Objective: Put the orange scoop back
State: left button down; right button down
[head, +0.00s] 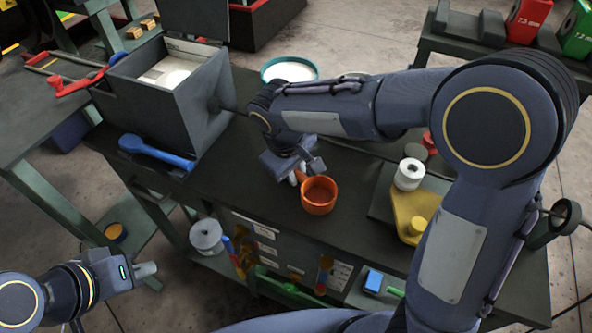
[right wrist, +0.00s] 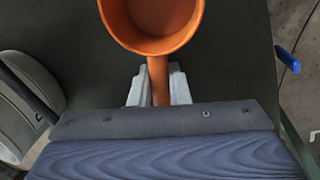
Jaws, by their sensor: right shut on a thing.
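The orange scoop (head: 318,196) is a round cup with a short handle, over the dark bench top near its front edge. My right gripper (head: 300,177) is shut on the scoop's handle. In the right wrist view, the handle of the scoop (right wrist: 158,80) lies between the two pale fingers of the gripper (right wrist: 159,88), and the cup opens beyond them. I cannot tell whether the scoop touches the bench or hangs just above it. My left gripper (head: 147,270) is low at the left, away from the bench; its fingers are too unclear to judge.
A grey box (head: 205,95) with white contents stands at the bench's left. A teal-rimmed bowl (head: 289,68) sits behind my right arm. A yellow block (head: 408,213) and white roll (head: 409,174) stand at the right.

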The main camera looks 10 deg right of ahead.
jog(key=c, duration=1.4)
grip_release()
jog(key=shift+o, duration=0.2)
jog(key=v, duration=1.2)
jog(key=shift+p, duration=0.45)
